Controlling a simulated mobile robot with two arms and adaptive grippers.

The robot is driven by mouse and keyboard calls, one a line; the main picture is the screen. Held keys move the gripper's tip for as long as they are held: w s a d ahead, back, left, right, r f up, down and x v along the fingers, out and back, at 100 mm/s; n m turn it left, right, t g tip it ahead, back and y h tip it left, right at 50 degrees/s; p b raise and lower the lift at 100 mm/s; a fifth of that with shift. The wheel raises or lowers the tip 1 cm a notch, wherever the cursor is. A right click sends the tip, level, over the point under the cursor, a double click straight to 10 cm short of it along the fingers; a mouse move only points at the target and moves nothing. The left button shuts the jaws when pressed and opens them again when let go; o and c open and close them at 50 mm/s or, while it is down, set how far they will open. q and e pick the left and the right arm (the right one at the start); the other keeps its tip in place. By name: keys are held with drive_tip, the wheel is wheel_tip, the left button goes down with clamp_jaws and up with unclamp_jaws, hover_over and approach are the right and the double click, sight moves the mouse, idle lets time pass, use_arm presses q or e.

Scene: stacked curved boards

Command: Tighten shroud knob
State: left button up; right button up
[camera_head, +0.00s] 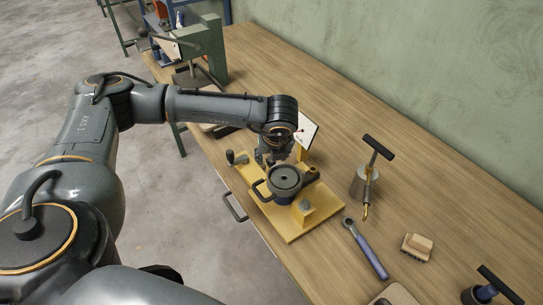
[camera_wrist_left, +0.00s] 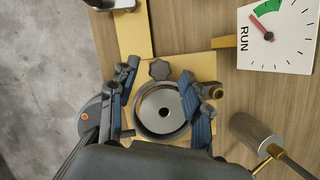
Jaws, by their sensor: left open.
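A dark star-shaped knob (camera_wrist_left: 159,69) shows in the left wrist view, just above a round dark cup-like shroud (camera_wrist_left: 162,108) with a metal disc and centre hole. The shroud also shows in the head view (camera_head: 285,180), on a yellow base plate (camera_head: 325,217). My left gripper (camera_wrist_left: 160,74) is open, its two blue-grey fingers on either side of the knob and shroud in the wrist view. I cannot tell whether they touch. In the head view my left gripper (camera_head: 270,157) is over the far side of the fixture and hides the knob. My right gripper is not in view.
A white gauge panel marked RUN (camera_wrist_left: 278,38) stands beside the fixture. A T-handled tool in a metal holder (camera_head: 364,185), a blue-handled wrench (camera_head: 365,250) and a brush (camera_head: 417,247) lie to the right on the wooden bench (camera_head: 440,195). A green press (camera_head: 205,50) stands behind.

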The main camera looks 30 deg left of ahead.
use_arm(q)
drive_tip(key=v, duration=1.1)
drive_tip(key=shift+w, duration=0.1)
